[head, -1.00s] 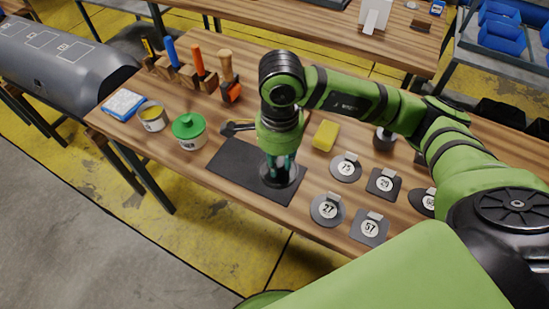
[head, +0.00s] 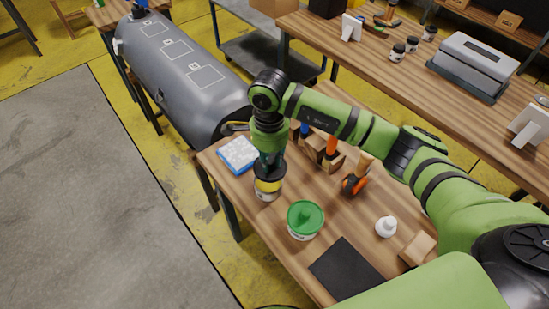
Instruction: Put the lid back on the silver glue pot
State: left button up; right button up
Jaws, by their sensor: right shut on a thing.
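The silver glue pot (head: 266,195) stands near the front edge of the wooden bench, with a pale label on its side. Yellow glue shows at its open top. My right gripper (head: 268,160) points down over the pot, shut on the dark round lid (head: 268,175). The lid appears to be above the pot's mouth, with yellow visible below its near edge. The gripper hides the far part of the mouth, and I cannot tell whether lid and rim touch. My left gripper is not in view.
A green-lidded pot (head: 305,219) stands close to the right of the silver pot. A blue and white packet (head: 238,155) lies to its left. Tools in wooden blocks (head: 333,158) stand behind. A black mat (head: 345,270) lies bare at the front. A white bottle (head: 386,227) stands right.

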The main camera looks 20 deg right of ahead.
jog(key=shift+w+a, duration=0.25)
jog(key=shift+w, duration=0.25)
jog(key=shift+s+f+b, duration=0.25)
jog(key=shift+f+b, duration=0.1)
jog(key=shift+f, duration=0.15)
notch_tip(320, 180, down, 4)
jog(key=b, duration=0.2)
jog(key=shift+w+f+b, duration=0.1)
jog(key=shift+f+b, duration=0.05)
jog(key=shift+b, duration=0.25)
jog(key=shift+f+b, duration=0.4)
jog(key=shift+b, duration=0.5)
dwell(0.5)
jog(key=shift+f+b, duration=0.2)
jog(key=shift+b, duration=0.5)
dwell(0.8)
